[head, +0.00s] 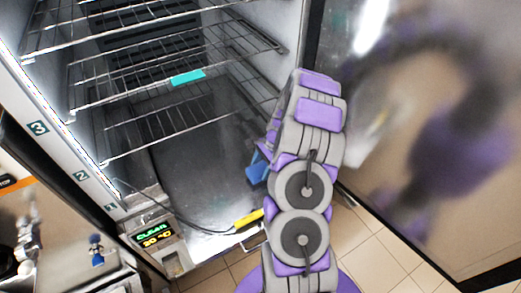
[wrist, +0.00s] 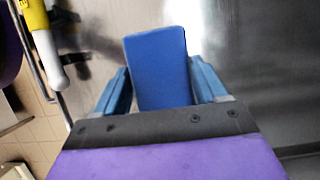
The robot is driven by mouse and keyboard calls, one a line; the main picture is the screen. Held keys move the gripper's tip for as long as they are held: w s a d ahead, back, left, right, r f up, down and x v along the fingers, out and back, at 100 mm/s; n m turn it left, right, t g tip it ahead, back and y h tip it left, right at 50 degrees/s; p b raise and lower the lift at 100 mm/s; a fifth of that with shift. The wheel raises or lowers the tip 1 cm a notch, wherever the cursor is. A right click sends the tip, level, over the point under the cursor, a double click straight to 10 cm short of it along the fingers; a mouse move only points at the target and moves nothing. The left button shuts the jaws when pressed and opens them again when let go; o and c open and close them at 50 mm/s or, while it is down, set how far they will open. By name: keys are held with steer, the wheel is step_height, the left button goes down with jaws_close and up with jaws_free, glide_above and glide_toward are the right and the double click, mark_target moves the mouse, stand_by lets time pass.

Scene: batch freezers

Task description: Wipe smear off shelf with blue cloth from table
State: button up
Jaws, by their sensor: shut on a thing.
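My gripper (head: 257,167) shows as a bit of blue behind my arm, low in the open freezer on its right side. In the wrist view its two blue fingers (wrist: 160,88) stand on either side of a flat blue cloth (wrist: 158,62), which they are shut on. The cloth looks like a smooth, rounded rectangle and points away from the wrist. A grey metal surface of the freezer (wrist: 265,75) lies beyond it, with dark blurred patches near the top. I cannot tell whether any of these is the smear. The cloth's contact with that surface is unclear.
Wire shelves (head: 150,135) fill the upper freezer; a teal strip (head: 188,77) is on one. A yellow-and-white handle (wrist: 42,40) is beside the gripper, above tiled floor. A display panel (head: 157,237) is at the freezer's front. A reflective door (head: 430,130) stands open at right.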

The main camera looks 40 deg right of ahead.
steer(key=shift+a+r+p, duration=0.25)
steer(key=shift+r+p, duration=0.1)
steer(key=shift+r, duration=0.65)
steer(key=shift+d+r+p, duration=0.2)
steer(key=shift+r+p, duration=0.2)
steer(key=shift+r, duration=0.3)
steer(key=shift+p+v, duration=0.4)
steer(key=shift+v, duration=0.55)
steer(key=shift+a+r, duration=0.15)
steer(key=shift+a, duration=0.25)
steer(key=shift+d, duration=0.15)
